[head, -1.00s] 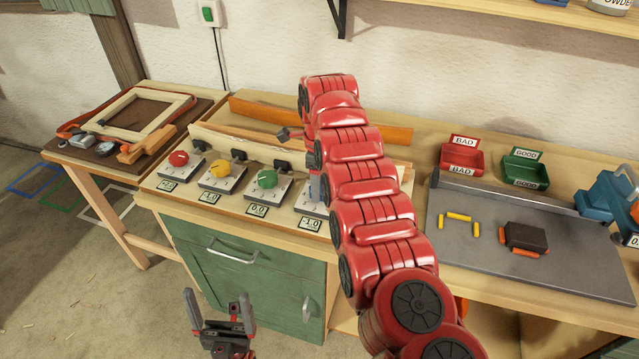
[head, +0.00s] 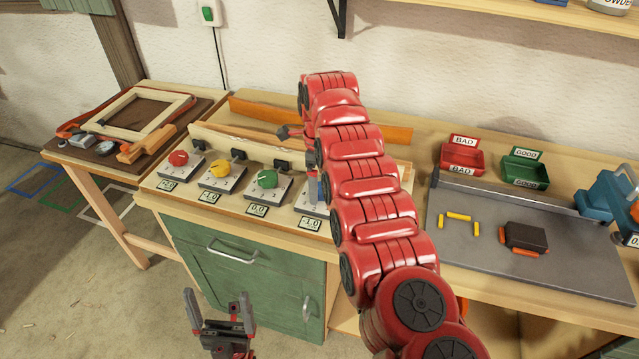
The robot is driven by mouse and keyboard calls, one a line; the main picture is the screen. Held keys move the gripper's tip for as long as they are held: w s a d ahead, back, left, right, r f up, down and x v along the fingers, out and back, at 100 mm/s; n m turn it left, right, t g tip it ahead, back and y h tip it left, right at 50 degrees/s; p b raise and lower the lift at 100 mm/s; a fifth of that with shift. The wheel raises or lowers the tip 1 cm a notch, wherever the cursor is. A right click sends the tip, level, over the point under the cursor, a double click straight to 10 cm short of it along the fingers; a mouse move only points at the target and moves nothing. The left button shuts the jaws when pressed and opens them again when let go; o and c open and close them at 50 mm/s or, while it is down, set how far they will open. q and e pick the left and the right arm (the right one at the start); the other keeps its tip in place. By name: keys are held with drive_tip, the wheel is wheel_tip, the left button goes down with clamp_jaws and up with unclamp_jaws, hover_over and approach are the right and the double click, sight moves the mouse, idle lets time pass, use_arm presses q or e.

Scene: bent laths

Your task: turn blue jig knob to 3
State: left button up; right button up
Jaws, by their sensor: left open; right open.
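The blue jig knob is hidden behind my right arm; only the left part of its grey jig plate (head: 307,202) shows, with a tag reading -1.0 (head: 311,223) in front. My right arm reaches over this plate. A sliver of my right gripper (head: 313,188) shows beside the arm, low over the plate; the rest is hidden, so I cannot tell whether it touches the knob. My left gripper (head: 220,312) is open and empty, in front of the green cabinet, well below the bench top.
Red (head: 178,159), yellow (head: 220,168) and green (head: 267,179) knobs stand in a row to the left. A wooden strip (head: 240,146) runs behind them. A grey tray (head: 460,250), a red bin (head: 460,158) and a green bin (head: 525,170) are to the right.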

sight(320, 188)
wheel_tip(320, 188, up, 3)
drive_tip(key=shift+d+f, duration=0.1)
wheel_tip(320, 188, up, 14)
drive_tip(key=p, duration=1.3)
